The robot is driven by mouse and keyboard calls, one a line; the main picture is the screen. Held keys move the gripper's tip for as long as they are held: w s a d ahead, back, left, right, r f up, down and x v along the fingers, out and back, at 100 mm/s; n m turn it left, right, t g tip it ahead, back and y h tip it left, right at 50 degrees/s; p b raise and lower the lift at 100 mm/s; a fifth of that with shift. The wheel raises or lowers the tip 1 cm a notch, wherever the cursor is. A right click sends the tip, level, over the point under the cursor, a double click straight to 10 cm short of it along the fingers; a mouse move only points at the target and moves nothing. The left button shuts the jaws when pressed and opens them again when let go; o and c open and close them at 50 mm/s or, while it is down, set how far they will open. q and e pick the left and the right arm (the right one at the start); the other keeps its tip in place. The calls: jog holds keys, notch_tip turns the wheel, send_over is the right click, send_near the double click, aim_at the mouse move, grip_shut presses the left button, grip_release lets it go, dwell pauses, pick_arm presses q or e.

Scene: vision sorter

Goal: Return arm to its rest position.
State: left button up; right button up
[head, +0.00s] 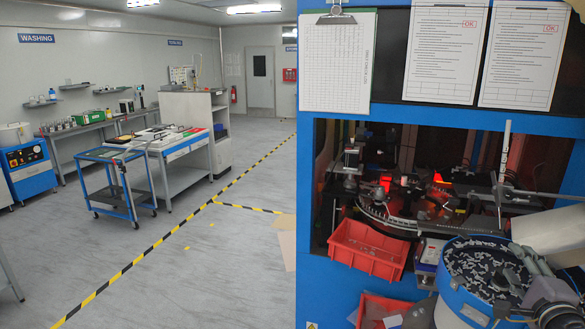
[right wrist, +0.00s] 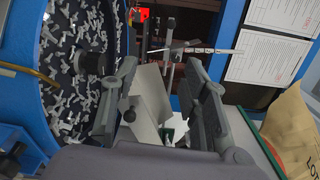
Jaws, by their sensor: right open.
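My right gripper (head: 514,268) is at the lower right of the head view, over the right side of a round blue bowl (head: 452,292) filled with small grey parts (head: 474,264). In the right wrist view its two fingers (right wrist: 160,100) stand well apart, with nothing held between them. The bowl parts (right wrist: 72,60) lie to the left of the fingers there. From the head view I cannot tell whether the gripper touches the bowl. My left gripper is in neither view.
A blue machine frame (head: 305,230) surrounds a lit rotary sorter. A red bin (head: 368,250) hangs at its opening; another red bin (head: 375,311) sits lower. Open floor (head: 215,265) lies to the left.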

jog(key=s+a+f+m+g+y, duration=0.2)
jog(key=s+a+f+m+g, duration=0.15)
jog(key=a+f+m, duration=0.7)
jog(key=s+a+f+m+g+y, duration=0.15)
jog(key=s+a+f+m, duration=0.5)
jog(key=a+m, duration=0.7)
jog(key=s+a+f+m+g, duration=0.1)
jog(key=s+f+m+g, duration=0.4)
jog(key=s+m, duration=0.65)
jog(key=s+f+m+g, duration=0.3)
jog(key=s+f+m, duration=0.4)
jog(key=s+m, duration=0.45)
notch_tip(320, 180, down, 34)
jog(key=g+b, duration=0.2)
jog(key=b, duration=0.6)
pick_arm(q)
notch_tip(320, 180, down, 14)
jog(key=b, duration=0.6)
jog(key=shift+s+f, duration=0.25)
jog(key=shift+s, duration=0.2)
pick_arm(e)
jog(key=s+d+f, duration=0.1)
jog(key=s+f, duration=0.7)
jog(key=f, duration=0.3)
jog(key=s+d+f, duration=0.1)
jog(key=s+f, duration=0.7)
jog(key=f, duration=0.4)
jog(key=shift+d+g+y, duration=0.25)
jog(key=shift+g+y, duration=0.1)
jog(key=shift+g, duration=0.05)
